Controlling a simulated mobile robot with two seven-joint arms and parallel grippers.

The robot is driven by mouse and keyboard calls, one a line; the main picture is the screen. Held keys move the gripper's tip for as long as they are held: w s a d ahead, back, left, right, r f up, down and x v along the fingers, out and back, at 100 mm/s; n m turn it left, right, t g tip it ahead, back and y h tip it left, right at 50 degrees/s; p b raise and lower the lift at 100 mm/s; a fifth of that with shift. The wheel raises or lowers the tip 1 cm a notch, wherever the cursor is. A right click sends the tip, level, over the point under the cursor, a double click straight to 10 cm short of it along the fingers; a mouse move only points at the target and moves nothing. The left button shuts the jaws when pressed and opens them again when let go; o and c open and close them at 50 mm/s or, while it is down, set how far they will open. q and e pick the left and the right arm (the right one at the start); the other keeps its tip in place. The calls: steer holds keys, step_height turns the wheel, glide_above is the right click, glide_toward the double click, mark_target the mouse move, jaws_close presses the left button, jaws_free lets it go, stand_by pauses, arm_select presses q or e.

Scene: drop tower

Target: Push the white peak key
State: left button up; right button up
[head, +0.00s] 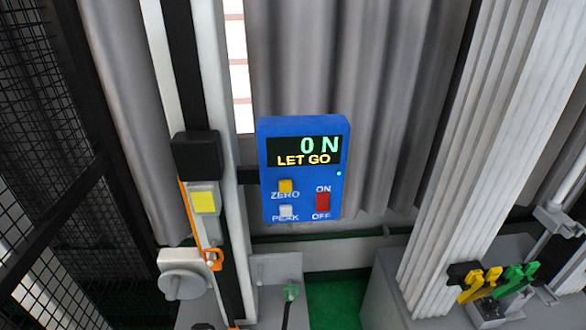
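The white peak key (286,211) is a small pale button at the lower left of a blue display box (304,168). The word PEAK is printed just below it. The box's dark screen (303,151) reads "0 N" and "LET GO". A yellow zero key (286,187) sits above the white key. A red on/off switch (323,201) is to their right. Neither of my grippers shows in the head view, and nothing touches the white key.
Left of the box stand a post with a yellow button (204,202), an orange hook (212,259) and a grey knob (183,283). Yellow and green clamps (497,281) are at lower right. Black mesh (50,150) fills the left side. Space before the box looks clear.

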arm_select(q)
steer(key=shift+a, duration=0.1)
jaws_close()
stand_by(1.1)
